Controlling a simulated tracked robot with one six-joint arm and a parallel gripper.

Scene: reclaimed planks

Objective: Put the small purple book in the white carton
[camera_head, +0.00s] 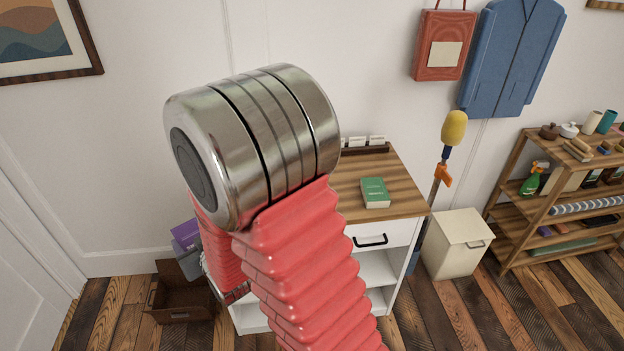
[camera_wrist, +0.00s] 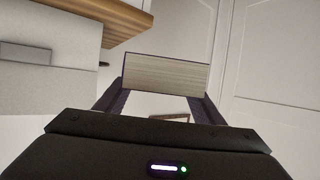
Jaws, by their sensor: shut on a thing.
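The small purple book (camera_head: 186,234) shows at the left of my arm in the head view, above the floor. In the wrist view, the pale page edge of the book (camera_wrist: 166,73) spans between the fingers of my gripper (camera_wrist: 161,98), with a thin dark purple cover line around it. My gripper is shut on it. In the head view the gripper is mostly hidden behind my red-sleeved arm. I cannot make out a clearly white carton. A brown open box (camera_head: 180,298) stands on the floor below the book.
A white cabinet (camera_head: 377,268) with a wooden top (camera_head: 405,190) stands right of the gripper; a green book (camera_head: 375,192) lies on it. A cream lidded bin (camera_head: 455,248) and a wooden shelf (camera_head: 510,220) are farther right. The floor at front right is clear.

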